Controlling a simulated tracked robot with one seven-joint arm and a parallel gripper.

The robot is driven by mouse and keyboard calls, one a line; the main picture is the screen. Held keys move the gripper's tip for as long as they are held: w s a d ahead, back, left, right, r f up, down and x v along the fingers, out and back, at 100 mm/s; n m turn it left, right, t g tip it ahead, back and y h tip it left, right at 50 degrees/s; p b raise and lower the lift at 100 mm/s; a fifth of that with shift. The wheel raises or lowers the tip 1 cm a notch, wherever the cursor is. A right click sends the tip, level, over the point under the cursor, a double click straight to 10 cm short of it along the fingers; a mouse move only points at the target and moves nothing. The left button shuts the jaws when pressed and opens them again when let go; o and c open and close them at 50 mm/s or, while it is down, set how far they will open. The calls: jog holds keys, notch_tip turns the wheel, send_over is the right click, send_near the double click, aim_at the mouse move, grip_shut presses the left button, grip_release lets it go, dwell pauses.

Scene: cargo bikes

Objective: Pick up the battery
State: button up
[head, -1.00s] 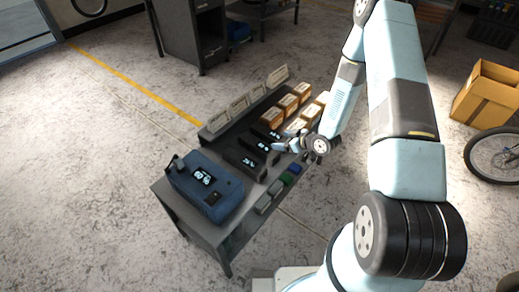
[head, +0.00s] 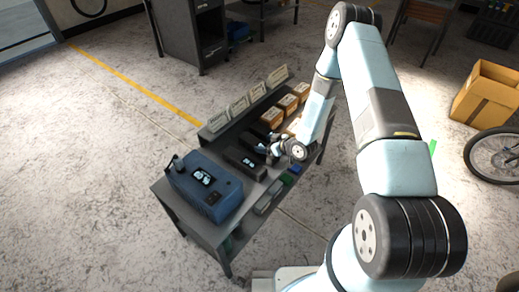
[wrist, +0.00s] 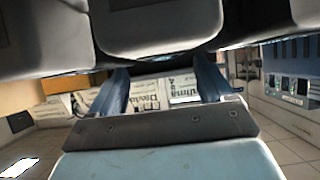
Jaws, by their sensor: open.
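Black batteries lie in a row on the grey bench (head: 172,212). One black battery (head: 243,161) with a small light label lies behind the blue case. Another battery (head: 252,137) lies farther back, partly hidden by my gripper. My gripper (head: 264,143) is open over the right side of this row, its fingers pointing left. I cannot tell whether it touches a battery. In the wrist view, the two dark blue fingers of my gripper (wrist: 163,90) are apart, with printed name cards (wrist: 185,92) beyond them.
A blue case (head: 204,188) fills the bench's near left end. Name cards (head: 238,104) stand along the raised back ledge, with orange boxes (head: 280,109) to the right. Small grey, green and blue blocks (head: 270,196) line the front edge. A cardboard box (head: 484,98) and wheel (head: 496,154) stand right.

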aim_at(259, 145)
jog(key=shift+w+a+f, duration=0.35)
jog(key=shift+a+f, duration=0.25)
jog(key=shift+w+a+f, duration=0.3)
jog(key=shift+a+f, duration=0.3)
jog(key=shift+w+a+f, duration=0.3)
jog(key=shift+w+a, duration=0.05)
jog(key=shift+a, duration=0.1)
grip_shut()
